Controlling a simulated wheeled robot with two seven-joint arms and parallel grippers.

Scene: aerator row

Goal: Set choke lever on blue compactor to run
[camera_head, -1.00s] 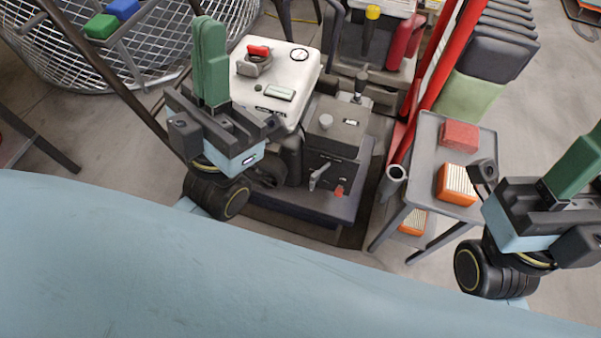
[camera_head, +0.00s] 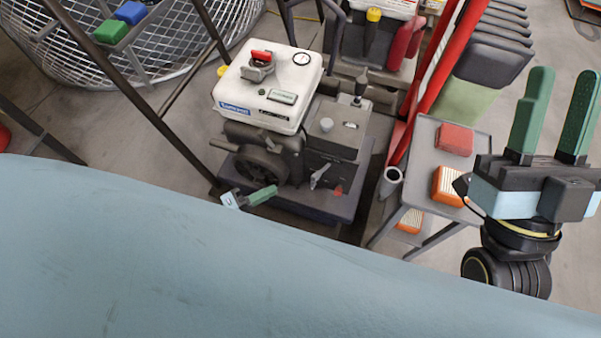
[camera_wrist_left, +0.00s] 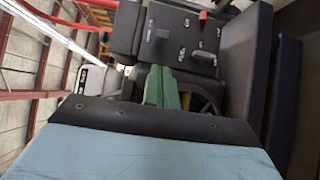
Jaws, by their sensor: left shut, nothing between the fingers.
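The compactor with a white tank (camera_head: 270,85) and a dark bluish base (camera_head: 315,208) stands in the middle of the head view. Its dark control box (camera_head: 332,150) carries a silver lever (camera_head: 319,176) and a red knob (camera_head: 338,190) on the near face. My right gripper (camera_head: 563,78) is open and empty.
A grey cart (camera_head: 427,165) with red and orange boxes stands to the right, beside red poles (camera_head: 430,90). Another machine with a yellow cap (camera_head: 374,14) is behind. A wire basket (camera_head: 75,50) is at upper left. Dark bars cross the left side.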

